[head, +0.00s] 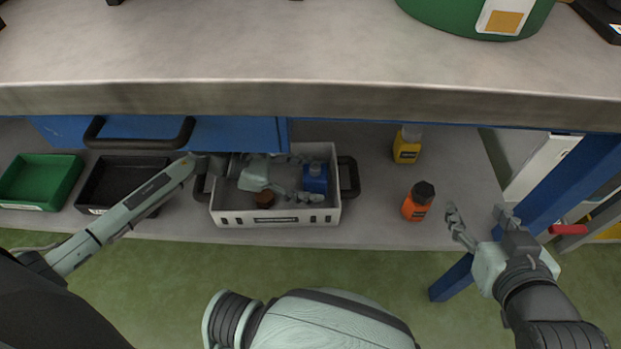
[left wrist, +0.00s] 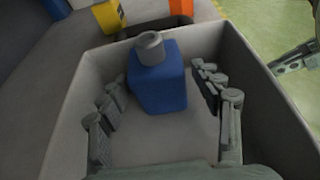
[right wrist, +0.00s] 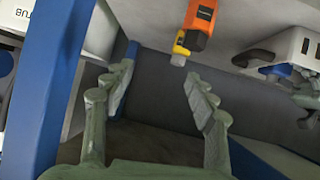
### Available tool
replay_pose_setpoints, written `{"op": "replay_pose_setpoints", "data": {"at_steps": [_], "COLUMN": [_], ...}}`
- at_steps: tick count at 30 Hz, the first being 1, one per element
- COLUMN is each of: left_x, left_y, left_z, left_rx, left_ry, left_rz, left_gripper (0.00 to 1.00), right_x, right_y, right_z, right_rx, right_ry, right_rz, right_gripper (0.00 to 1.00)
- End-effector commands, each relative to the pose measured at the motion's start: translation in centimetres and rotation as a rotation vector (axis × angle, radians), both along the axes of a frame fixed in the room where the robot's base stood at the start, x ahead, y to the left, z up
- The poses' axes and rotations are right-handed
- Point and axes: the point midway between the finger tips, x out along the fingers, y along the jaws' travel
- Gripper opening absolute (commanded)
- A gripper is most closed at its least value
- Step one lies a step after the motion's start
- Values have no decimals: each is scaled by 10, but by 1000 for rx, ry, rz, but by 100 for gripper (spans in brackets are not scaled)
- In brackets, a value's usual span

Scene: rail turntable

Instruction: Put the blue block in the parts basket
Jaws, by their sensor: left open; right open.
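The blue block (head: 315,179), with a grey round knob on top, stands inside a light grey basket (head: 277,219) with black side handles on the low shelf. In the left wrist view the block (left wrist: 160,88) stands upright between the spread fingers of my left gripper (head: 304,178), with gaps on both sides. My left gripper is open inside the basket. Part of the block's lower side is hidden in the head view. I cannot tell for certain whether this grey basket is the parts basket. My right gripper (head: 477,211) is open and empty, right of the orange bottle.
Black (head: 122,180) and green (head: 40,180) bins stand left. The worktop edge (head: 300,97) overhangs; a blue post (head: 560,190) stands right.

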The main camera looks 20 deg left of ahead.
Motion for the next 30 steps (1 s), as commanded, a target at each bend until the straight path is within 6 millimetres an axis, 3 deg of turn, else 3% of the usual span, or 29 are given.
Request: {"op": "replay_pose_setpoints", "data": {"at_steps": [6,21,30], "left_x": [0,-33,-38], "left_y": [0,89,105], "left_z": [3,39,47], "left_rx": [0,3,1], "left_ry": [0,3,-1], "left_rz": [0,-1,0], "left_gripper": [65,65,65], "right_x": [-4,4,5], "right_y": [-4,8,12], "right_z": [-5,8,11], "right_rx": [-13,19,29], "right_ry": [38,-45,-61], "right_rz": [-6,13,20], "right_gripper": [57,57,57]}}
